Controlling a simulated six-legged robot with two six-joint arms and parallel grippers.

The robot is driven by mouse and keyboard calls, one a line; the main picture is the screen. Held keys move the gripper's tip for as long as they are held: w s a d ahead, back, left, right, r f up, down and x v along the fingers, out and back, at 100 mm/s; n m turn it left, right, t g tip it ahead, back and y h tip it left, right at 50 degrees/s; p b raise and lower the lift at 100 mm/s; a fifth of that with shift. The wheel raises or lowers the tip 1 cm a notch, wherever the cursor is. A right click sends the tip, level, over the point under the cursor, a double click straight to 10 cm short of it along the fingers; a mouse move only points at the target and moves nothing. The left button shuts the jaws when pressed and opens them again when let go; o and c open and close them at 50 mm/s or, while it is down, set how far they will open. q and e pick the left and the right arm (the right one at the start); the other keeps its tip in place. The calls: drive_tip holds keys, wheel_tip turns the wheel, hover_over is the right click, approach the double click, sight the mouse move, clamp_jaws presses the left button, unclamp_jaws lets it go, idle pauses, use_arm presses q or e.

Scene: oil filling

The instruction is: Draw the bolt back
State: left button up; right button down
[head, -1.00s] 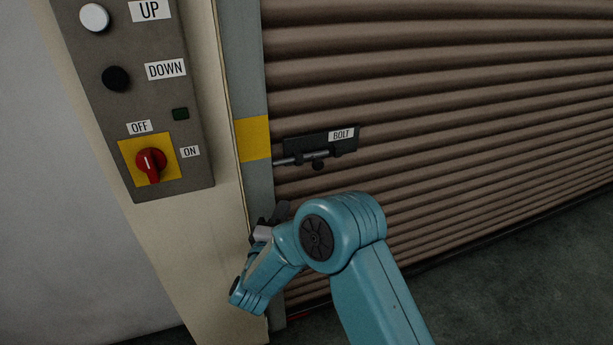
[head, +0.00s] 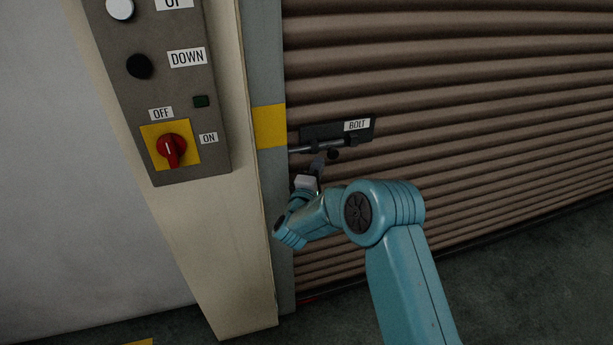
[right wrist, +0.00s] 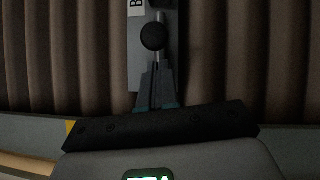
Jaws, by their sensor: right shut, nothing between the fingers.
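The bolt (head: 310,149) is a grey metal rod on a dark backing plate (head: 322,132) labelled BOLT, fixed to the brown roller shutter. Its left end reaches the grey door post beside the yellow band. A dark round knob (head: 333,154) hangs from the rod. In the right wrist view the knob (right wrist: 153,36) is a black disc just beyond my fingertips. My right gripper (head: 318,166) is shut and empty, just below the rod and left of the knob. In the wrist view my gripper (right wrist: 157,72) overlaps the rod's line, so I cannot tell whether it touches. My left gripper is not in view.
The ribbed shutter (head: 450,80) fills the right side. The control panel (head: 188,95) on the cream post carries a black DOWN button (head: 139,66) and a red rotary switch (head: 171,150) with OFF and ON labels. Floor shows at lower right.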

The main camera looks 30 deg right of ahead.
drive_tip(key=shift+d+r, duration=0.1)
drive_tip(key=shift+d, duration=0.6)
drive_tip(key=shift+s, duration=0.1)
drive_tip(key=d, duration=0.2)
drive_tip(key=s+d, duration=0.1)
drive_tip(key=d, duration=0.2)
drive_tip(key=shift+b, duration=0.4)
drive_tip(key=shift+s, duration=0.1)
